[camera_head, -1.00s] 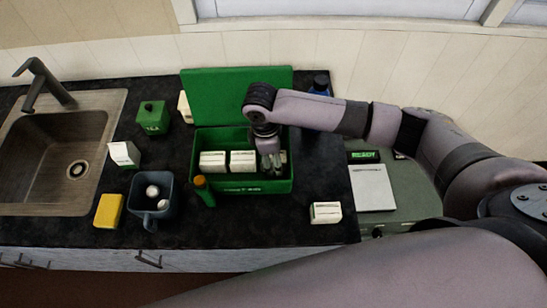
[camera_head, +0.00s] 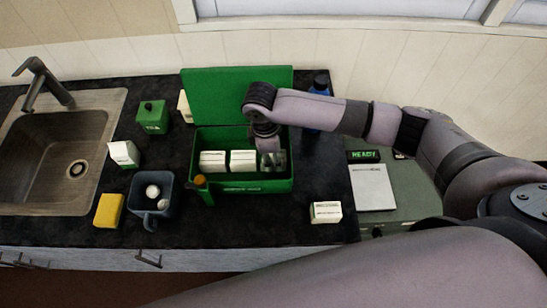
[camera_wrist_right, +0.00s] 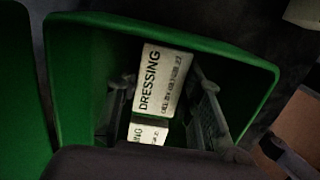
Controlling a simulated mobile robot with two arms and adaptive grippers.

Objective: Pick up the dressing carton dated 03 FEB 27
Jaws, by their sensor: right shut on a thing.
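My right gripper (camera_head: 270,160) reaches down into the right part of an open green box (camera_head: 206,135). It is shut on a white dressing carton, which shows between its fingers in the right wrist view (camera_wrist_right: 164,78). The word DRESSING is readable there, but the date line is too blurred to read. A second label ending in NG (camera_wrist_right: 147,132) shows partly below it. In the head view two white cartons, a left one (camera_head: 213,162) and a right one (camera_head: 243,162), stand in the box left of the gripper. My left gripper is not in view.
A white carton (camera_head: 325,212) lies on the counter right of the box. An orange-capped bottle (camera_head: 203,190) stands at the box's front left. A blue mug (camera_head: 152,205), yellow sponge (camera_head: 108,211), another carton (camera_head: 123,154) and green tea tin (camera_head: 152,117) stand left. The box lid (camera_head: 235,95) stands open behind.

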